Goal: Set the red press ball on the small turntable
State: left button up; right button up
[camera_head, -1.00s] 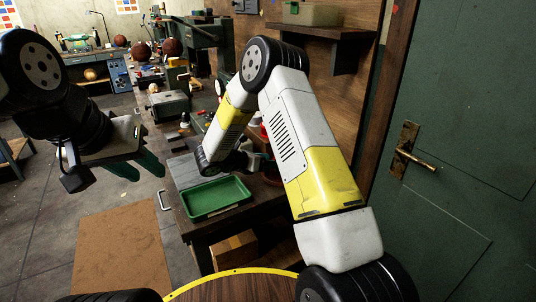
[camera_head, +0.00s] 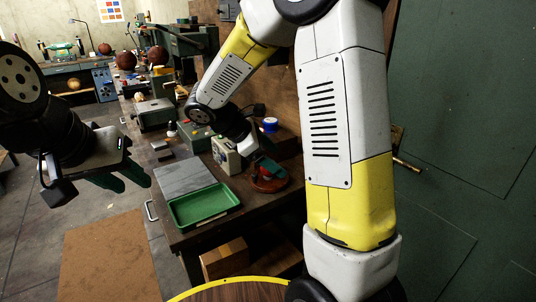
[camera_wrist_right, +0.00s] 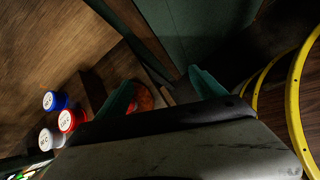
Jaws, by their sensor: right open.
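A low, round red-brown thing (camera_head: 268,182) lies on the bench top near its right end; I cannot tell whether it is the turntable, the red press ball or both. My right gripper (camera_head: 262,165) is just over it, its green fingers partly hiding it. In the right wrist view the fingers of this gripper (camera_wrist_right: 160,82) are apart, with nothing held. A speckled orange-red surface (camera_wrist_right: 145,97) shows beyond them, partly behind the left finger. My left gripper (camera_head: 122,180) hangs at the left over the floor, its green fingers apart and empty.
A green tray (camera_head: 204,206) lies at the bench's front edge, beside a grey slab (camera_head: 185,176). Dark red balls (camera_head: 126,61) sit farther back. A green door (camera_head: 460,120) is at the right.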

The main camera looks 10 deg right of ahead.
jog(key=s+a+r+m+t+y, duration=0.1)
jog(key=s+r+m+t+y, duration=0.1)
jog(key=s+r+m+y, duration=0.3)
jog(key=s+a+r+m+t+y, duration=0.1)
jog(key=s+r+m+y, duration=0.4)
jog(key=s+m, duration=0.6)
jog(key=shift+s+a+t+y, duration=0.35)
jog(key=shift+s+t, duration=0.25)
jog(key=shift+t, duration=0.3)
jog(key=shift+c, duration=0.4)
